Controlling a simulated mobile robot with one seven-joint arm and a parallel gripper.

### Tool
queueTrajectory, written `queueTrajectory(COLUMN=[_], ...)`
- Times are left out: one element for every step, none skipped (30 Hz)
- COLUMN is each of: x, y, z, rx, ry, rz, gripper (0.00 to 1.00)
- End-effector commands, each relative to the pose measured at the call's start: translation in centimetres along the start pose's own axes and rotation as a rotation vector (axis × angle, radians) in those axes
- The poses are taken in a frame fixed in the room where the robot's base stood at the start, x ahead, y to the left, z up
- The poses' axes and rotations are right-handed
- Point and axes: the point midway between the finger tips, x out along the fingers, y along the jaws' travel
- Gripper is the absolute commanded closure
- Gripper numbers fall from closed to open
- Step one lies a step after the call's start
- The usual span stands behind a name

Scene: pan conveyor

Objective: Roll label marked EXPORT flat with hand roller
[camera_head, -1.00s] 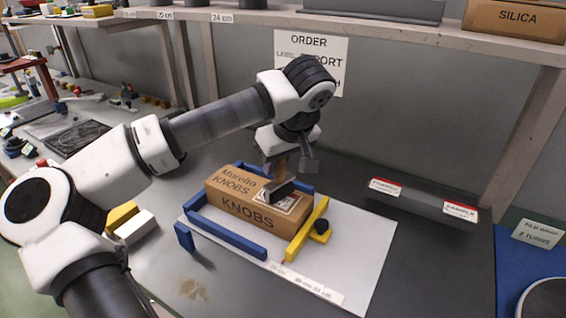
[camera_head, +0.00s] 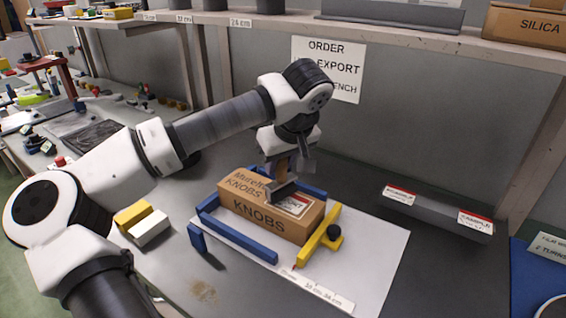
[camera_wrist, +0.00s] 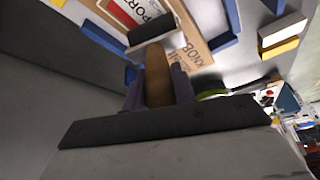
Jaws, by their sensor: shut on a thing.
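The cardboard KNOBS box (camera_head: 262,217) lies on a white board, between blue guide bars and a yellow stop. Its top bears a white label with red (camera_head: 296,205); in the wrist view the label (camera_wrist: 125,10) shows the letters "PORT". My gripper (camera_head: 284,168) is shut on the brown handle (camera_wrist: 157,78) of the hand roller. The roller's dark and pale head (camera_head: 280,190) is at the box top, over the label's left part, hiding some of it. The roller head also shows in the wrist view (camera_wrist: 150,32). I cannot tell how firmly it touches.
Blue bars (camera_head: 238,240) and a yellow bar with a dark knob (camera_head: 318,236) surround the box. Yellow and white blocks (camera_head: 149,228) lie to the left. A grey rail with red-and-white tags (camera_head: 436,212) stands right. An order sheet mentioning EXPORT (camera_head: 328,68) hangs behind.

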Motion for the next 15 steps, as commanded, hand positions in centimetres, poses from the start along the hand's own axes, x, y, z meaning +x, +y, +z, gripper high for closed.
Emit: queueTrajectory(x=[0.0,0.0,-0.1,-0.1,-0.1,-0.2,-0.2,-0.2,-0.3,-0.3,-0.4,-0.4,-0.5,-0.5,-0.5], y=[0.0,0.1,0.1,0.1,0.2,0.3,0.3,0.4,0.4,0.5,0.6,0.6,0.7,0.7,0.8], z=[0.0,0.1,0.1,0.2,0.3,0.4,0.5,0.6,0.8,0.9,1.0,1.1,1.2,1.3,1.5], rx=[0.0,0.0,0.001,0.001,0.001,0.001,0.001,0.0,0.0,0.0,0.0,0.001,0.001,0.001,0.002], ry=[0.001,0.001,0.001,0.001,0.001,0.002,0.002,0.002,0.001,0.001,0.001,0.001,0.001,0.001,0.001], rz=[0.0,0.0,0.001,0.001,0.001,0.001,0.001,0.001,0.001,0.001,0.001,0.001,0.001,0.001,0.001], gripper=[0.96,0.96,0.96,0.96,0.96,0.96,0.96,0.96,0.96,0.96,0.96,0.96,0.96,0.96,0.96])
